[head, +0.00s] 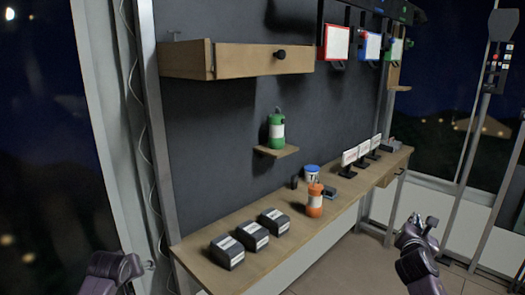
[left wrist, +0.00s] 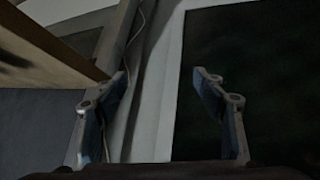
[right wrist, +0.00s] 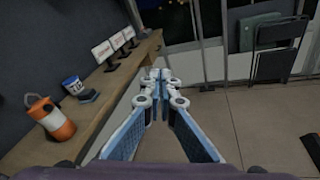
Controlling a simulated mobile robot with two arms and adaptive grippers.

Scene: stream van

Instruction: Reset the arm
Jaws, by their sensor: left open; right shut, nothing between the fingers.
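My right gripper (head: 424,226) is at the right of the head view, in front of the bench's far end and apart from it. In the right wrist view its fingers (right wrist: 161,76) meet at the tips with nothing between them, above the floor. My left arm (head: 112,268) shows at the bottom left of the head view, its fingers out of sight there. In the left wrist view the left gripper (left wrist: 160,80) is open and empty, its fingers spread in front of a white frame and dark pane.
The wooden bench (head: 205,257) holds several dark boxes (head: 251,236), an orange bottle (head: 315,203), a white-and-blue cup (head: 311,174) and small signs. A green bottle (head: 276,131) stands on a small shelf. A drawer (head: 250,60) juts from the wall. Folded chairs (right wrist: 278,50) stand by the far wall.

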